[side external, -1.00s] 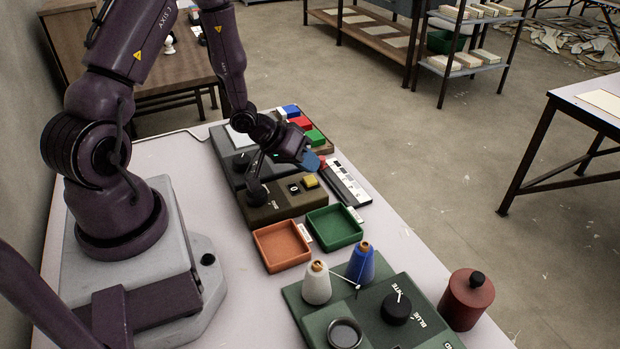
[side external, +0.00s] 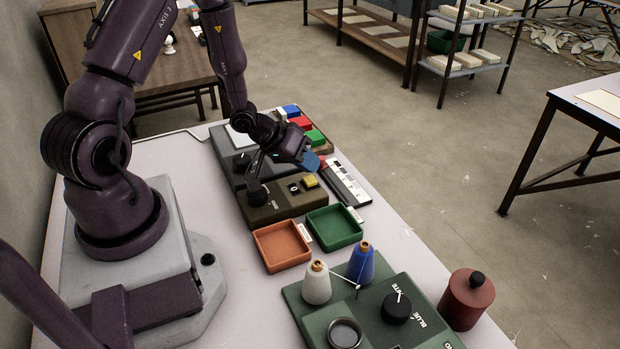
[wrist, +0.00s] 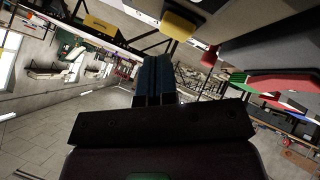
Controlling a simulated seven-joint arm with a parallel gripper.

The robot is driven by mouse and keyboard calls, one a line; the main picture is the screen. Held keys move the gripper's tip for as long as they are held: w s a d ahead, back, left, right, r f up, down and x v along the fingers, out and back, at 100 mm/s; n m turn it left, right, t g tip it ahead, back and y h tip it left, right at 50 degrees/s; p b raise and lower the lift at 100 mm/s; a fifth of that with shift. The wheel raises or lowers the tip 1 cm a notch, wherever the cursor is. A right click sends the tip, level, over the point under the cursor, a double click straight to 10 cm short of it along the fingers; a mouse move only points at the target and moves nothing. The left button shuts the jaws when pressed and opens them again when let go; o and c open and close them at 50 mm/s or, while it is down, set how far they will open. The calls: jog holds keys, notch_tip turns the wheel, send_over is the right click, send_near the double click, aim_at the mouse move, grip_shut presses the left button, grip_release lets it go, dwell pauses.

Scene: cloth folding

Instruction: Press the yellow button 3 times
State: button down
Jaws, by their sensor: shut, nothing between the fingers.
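The yellow button (side external: 310,181) sits at the right end of a brown box (side external: 284,205) with a dark knob and a small display. It also shows at the top of the wrist view as a yellow block (wrist: 181,24). My gripper (side external: 312,161) is shut and empty, its blue fingertips just above and behind the yellow button in the side external view. In the wrist view the blue fingers (wrist: 153,75) are together, below the button in the picture and apart from it.
An orange tray (side external: 283,264) and a green tray (side external: 334,244) stand in front of the brown box. A green panel (side external: 310,308) with two cones and a red canister (side external: 467,300) are nearer.

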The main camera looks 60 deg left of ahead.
aim_at(309, 178)
jog(key=shift+f, duration=0.15)
dwell(0.5)
jog(key=shift+f, duration=0.3)
jog(key=shift+w+f, duration=0.1)
jog(key=shift+f, duration=0.6)
dwell(0.9)
jog(key=shift+r, duration=0.1)
dwell(0.4)
jog(key=shift+d+r, duration=0.15)
jog(key=shift+r, duration=0.6)
jog(key=shift+r, duration=2.5)
dwell(0.5)
